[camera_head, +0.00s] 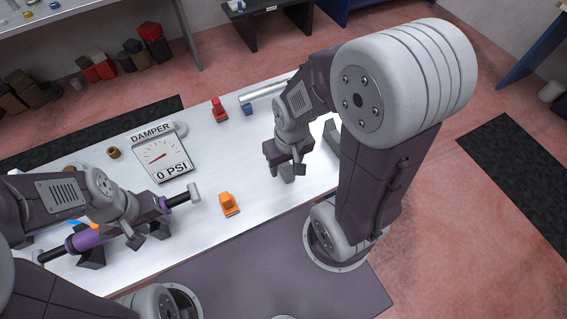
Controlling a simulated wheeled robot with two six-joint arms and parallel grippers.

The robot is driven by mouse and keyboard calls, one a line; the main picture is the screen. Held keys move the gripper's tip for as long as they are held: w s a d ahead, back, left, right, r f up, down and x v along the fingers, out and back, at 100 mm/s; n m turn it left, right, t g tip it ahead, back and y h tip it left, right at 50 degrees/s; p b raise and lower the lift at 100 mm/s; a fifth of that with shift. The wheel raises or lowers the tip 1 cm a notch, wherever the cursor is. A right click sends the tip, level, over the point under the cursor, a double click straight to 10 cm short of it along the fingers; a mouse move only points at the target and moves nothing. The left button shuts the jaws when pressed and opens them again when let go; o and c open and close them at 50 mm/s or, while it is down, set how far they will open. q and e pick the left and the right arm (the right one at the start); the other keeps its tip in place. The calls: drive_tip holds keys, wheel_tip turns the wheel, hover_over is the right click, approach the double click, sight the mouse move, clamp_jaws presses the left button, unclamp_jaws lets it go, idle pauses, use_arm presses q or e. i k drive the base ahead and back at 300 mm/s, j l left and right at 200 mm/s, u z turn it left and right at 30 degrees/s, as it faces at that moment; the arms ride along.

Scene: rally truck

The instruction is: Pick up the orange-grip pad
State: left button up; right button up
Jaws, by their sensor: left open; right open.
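The orange-grip pad (229,204) sits near the front edge of the white table, left of centre in the head view. My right gripper (285,169) is open and empty, above the table to the right of and farther back than the orange pad. My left gripper (148,236) is open, to the left of the orange pad and close over a purple damper (88,238) with a dark rod. The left arm hides part of the damper, so I cannot tell whether the fingers touch it.
A gauge sign reading "DAMPER 0 PSI" (160,160) stands behind the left gripper. A red-grip piece (219,110), a blue-ended silver cylinder (266,92) and a brown ring (113,152) lie farther back. The white tabletop (215,155) around the orange pad is mostly clear.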

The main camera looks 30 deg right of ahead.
sight(229, 206)
drive_tip(key=l+u, duration=0.3)
drive_tip(key=u, duration=0.15)
drive_tip(key=k+l+u, duration=0.15)
drive_tip(key=u, duration=0.3)
drive_tip(key=k+l+u, duration=0.15)
drive_tip(key=l+u, duration=0.15)
drive_tip(key=u, duration=0.15)
drive_tip(key=k+l+u, duration=0.15)
drive_tip(key=u, duration=0.3)
drive_tip(key=k+l+u, duration=0.15)
drive_tip(key=u, duration=0.3)
